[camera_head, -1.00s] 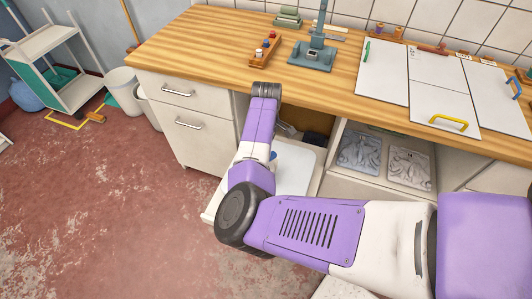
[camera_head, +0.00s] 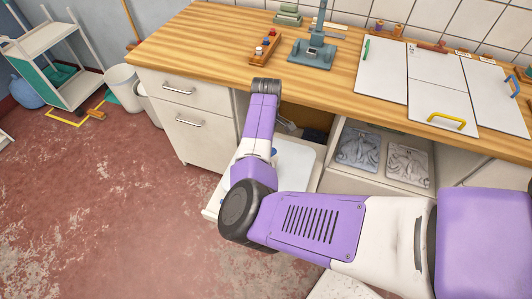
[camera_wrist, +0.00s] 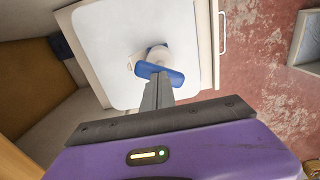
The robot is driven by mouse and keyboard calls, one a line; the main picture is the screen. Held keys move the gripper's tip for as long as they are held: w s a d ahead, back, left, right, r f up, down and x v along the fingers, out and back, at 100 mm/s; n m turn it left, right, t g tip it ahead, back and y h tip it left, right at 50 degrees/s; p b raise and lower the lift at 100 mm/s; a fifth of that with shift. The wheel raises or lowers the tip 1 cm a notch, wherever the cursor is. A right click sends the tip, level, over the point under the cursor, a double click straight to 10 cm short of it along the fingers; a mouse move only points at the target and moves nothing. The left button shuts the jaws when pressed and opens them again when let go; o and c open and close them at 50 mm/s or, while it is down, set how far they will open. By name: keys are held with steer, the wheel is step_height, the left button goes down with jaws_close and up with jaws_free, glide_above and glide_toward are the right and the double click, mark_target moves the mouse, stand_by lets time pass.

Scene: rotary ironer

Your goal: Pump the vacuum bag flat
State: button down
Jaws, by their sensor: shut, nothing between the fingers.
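In the wrist view a blue bar handle (camera_wrist: 164,76) tops a round whitish body, which looks like a pump. It stands on a pale, flat, rounded white sheet (camera_wrist: 105,40) in a pulled-out drawer (camera_wrist: 206,50). I cannot tell whether this sheet is the vacuum bag. My gripper (camera_wrist: 160,80) is shut and empty; its fingertips overlap the near side of the blue handle, and contact cannot be told. In the head view my arm hides the gripper and most of the pump; the white sheet (camera_head: 294,160) shows beside the arm.
A wooden counter (camera_head: 200,40) spans above the drawers. Another open drawer holds two trays of grey crumpled material (camera_head: 358,150).

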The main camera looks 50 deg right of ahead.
steer(key=shift+f+b, duration=1.45)
steer(key=shift+f, duration=1.4)
steer(key=shift+r+p, duration=2.3)
steer(key=shift+p, duration=0.25)
steer(key=shift+f, duration=0.1)
steer(key=shift+f+b, duration=1.95)
steer(key=shift+f, duration=1)
steer(key=shift+r, duration=0.1)
